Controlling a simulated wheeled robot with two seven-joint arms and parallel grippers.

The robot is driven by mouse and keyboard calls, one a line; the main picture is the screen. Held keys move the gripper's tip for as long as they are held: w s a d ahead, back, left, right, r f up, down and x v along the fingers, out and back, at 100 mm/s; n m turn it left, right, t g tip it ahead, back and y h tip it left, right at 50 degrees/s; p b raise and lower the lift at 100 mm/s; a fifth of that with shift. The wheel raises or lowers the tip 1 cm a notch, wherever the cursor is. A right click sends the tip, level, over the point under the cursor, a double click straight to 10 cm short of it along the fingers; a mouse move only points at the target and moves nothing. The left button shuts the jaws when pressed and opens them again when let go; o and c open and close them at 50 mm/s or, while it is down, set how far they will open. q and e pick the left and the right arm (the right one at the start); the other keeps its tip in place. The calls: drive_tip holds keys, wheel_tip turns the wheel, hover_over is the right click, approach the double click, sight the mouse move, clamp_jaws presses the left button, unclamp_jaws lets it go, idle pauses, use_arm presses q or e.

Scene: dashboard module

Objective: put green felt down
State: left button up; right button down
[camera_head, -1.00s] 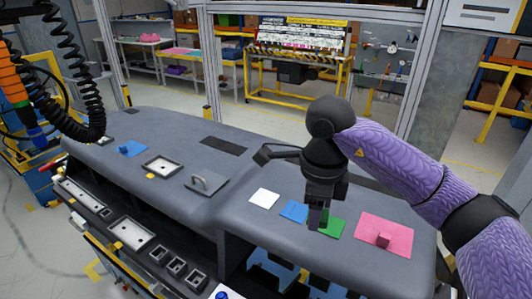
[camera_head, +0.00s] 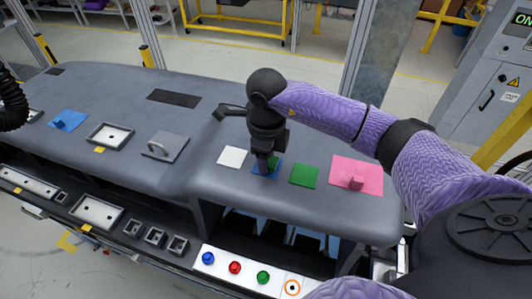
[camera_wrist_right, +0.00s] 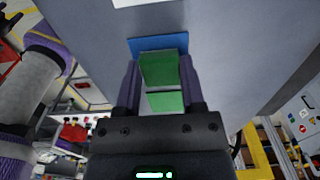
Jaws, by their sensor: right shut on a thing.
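My right gripper (camera_head: 266,168) points down over the blue square (camera_head: 257,172) on the grey dashboard in the head view. In the right wrist view its two fingers (camera_wrist_right: 160,85) are shut on a green felt piece (camera_wrist_right: 160,68). The blue square (camera_wrist_right: 145,45) shows behind that piece. A second green patch (camera_wrist_right: 165,101) shows lower between the fingers. In the head view a flat green square (camera_head: 304,175) lies right of the gripper, apart from the blue one. The held piece is hard to make out there. My left gripper is out of view.
A button panel (camera_head: 245,270) is at the front edge. The back right surface is clear.

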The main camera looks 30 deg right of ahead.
drive_tip(key=shift+f, duration=0.1)
drive_tip(key=c, duration=0.6)
unclamp_jaws()
drive_tip(key=shift+f, duration=0.1)
drive_tip(key=shift+c, duration=0.2)
drive_tip(key=o, duration=0.4)
drive_tip(key=shift+w, duration=0.1)
drive_tip(key=shift+o, duration=0.2)
drive_tip(key=shift+r, duration=0.35)
wheel_tip(320, 180, up, 12)
drive_tip(key=b, duration=0.1)
